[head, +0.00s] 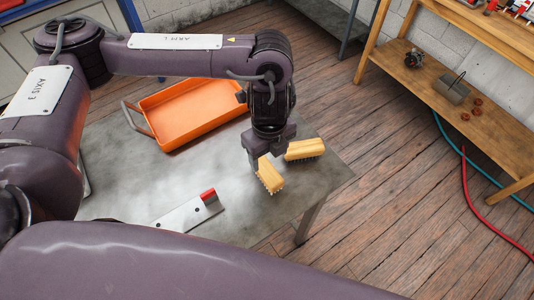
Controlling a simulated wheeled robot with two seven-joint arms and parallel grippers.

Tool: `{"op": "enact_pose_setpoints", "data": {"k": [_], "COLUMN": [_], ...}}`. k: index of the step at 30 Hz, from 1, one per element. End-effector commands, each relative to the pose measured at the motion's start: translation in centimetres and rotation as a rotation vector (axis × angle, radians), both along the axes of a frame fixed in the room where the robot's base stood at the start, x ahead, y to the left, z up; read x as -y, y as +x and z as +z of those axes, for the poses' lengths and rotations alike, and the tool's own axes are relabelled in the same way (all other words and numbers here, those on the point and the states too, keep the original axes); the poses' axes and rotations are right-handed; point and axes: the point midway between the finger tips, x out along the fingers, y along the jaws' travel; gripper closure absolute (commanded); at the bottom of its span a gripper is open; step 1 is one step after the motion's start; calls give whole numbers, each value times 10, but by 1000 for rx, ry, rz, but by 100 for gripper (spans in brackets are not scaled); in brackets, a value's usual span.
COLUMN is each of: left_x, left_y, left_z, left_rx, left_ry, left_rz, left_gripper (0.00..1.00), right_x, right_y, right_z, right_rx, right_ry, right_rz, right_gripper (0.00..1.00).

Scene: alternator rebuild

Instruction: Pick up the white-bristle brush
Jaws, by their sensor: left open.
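Two brushes with yellow wooden backs lie near the right end of the grey metal table. The nearer brush (270,177) has bristles that look pale along its lower edge. The other brush (303,148), just behind it to the right, shows dark bristles. My left gripper (262,161) points down over the nearer brush, its jaws open and its fingers at the brush's far end. The palm hides part of that end, and I cannot tell whether the fingers touch it. My right gripper is not in view.
An orange tray (149,110) with a metal handle sits at the table's back. A metal plate tool with a red end (187,213) lies at the front. The metal table (222,180) is bare between them. A wooden shelf (459,93) with parts stands at right.

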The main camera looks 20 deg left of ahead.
Motion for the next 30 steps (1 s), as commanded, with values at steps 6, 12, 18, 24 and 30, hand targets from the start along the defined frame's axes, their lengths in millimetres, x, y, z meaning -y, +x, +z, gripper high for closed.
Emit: {"op": "enact_pose_setpoints", "data": {"k": [6, 12, 18, 24, 30], "left_x": [-3, -4, -5, -5, -5], "left_y": [-3, -7, -10, -9, -9], "left_z": [-22, -41, -68, -76, -76], "left_rx": [-4, -5, -4, 1, 1], "left_ry": [8, 8, 5, 6, 6], "left_rz": [0, 1, 2, 0, -1], "left_gripper": [36, 36, 36, 36, 40], "right_x": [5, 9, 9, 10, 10], "right_y": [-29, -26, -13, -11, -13], "right_z": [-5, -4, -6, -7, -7], "right_rx": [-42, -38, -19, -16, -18], "right_ry": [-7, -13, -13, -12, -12], "right_rz": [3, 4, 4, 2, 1], "right_gripper": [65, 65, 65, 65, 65]}}
